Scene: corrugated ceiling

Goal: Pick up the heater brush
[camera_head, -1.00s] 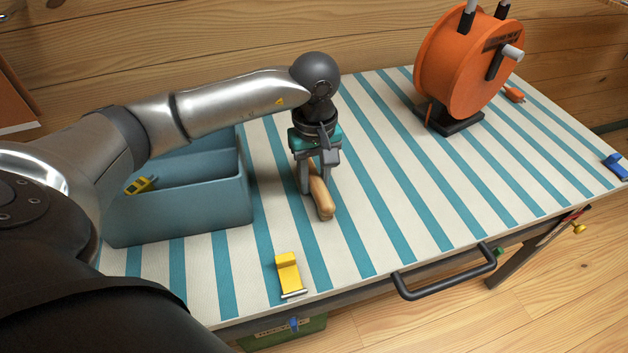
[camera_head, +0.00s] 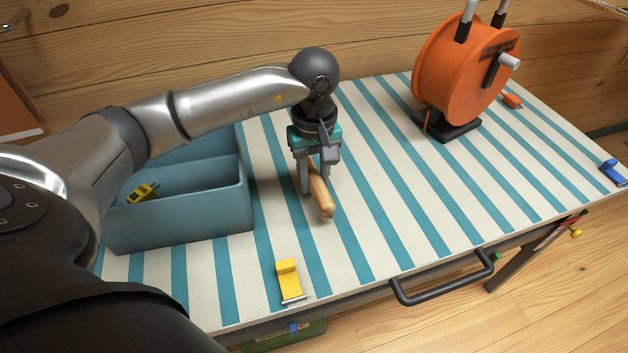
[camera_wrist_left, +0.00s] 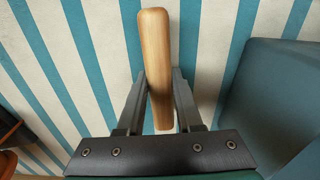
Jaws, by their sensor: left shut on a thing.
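The heater brush shows as a wooden handle (camera_head: 320,195) on the striped table, between the fingers of my left gripper (camera_head: 318,186). In the left wrist view the wooden handle (camera_wrist_left: 155,60) runs lengthwise from between the two fingers (camera_wrist_left: 160,98) out past their tips. The left gripper points down and is shut on the handle. The brush's other end is hidden under the gripper. Whether it touches the table or is slightly raised I cannot tell. My right gripper is not in view.
A blue-grey open box (camera_head: 190,222) stands left of the gripper, with a small yellow item (camera_head: 142,193) inside. A yellow clamp-like piece (camera_head: 289,281) lies at the front edge. An orange reel (camera_head: 462,70) stands at the back right. The table between them is clear.

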